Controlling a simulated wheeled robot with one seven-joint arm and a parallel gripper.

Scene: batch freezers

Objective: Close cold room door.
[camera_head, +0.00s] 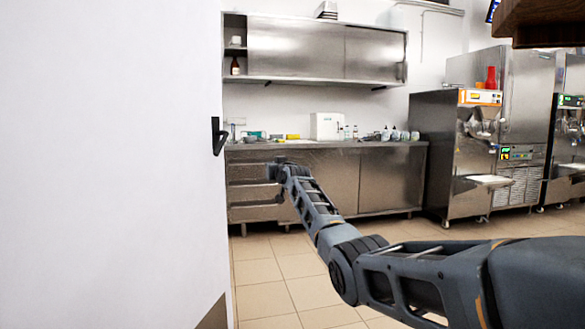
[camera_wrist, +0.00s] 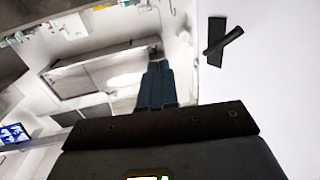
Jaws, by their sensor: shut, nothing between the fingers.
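The cold room door is the large white panel (camera_head: 110,160) filling the left of the head view. My gripper (camera_head: 276,168) is shut and empty, at the end of my outstretched arm, to the right of the handle and lower in the picture. In the wrist view the door (camera_wrist: 285,80) is at the right, with the black handle (camera_wrist: 222,42) at the upper right. My gripper's fingers (camera_wrist: 157,70) are together and apart from the handle. The door frame is not visible.
A steel counter (camera_head: 380,180) with bottles and small items stands along the back wall, under a steel wall cabinet (camera_head: 325,50). Batch freezers (camera_head: 480,150) stand at the right. The tiled floor (camera_head: 270,290) between the door and counter is clear.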

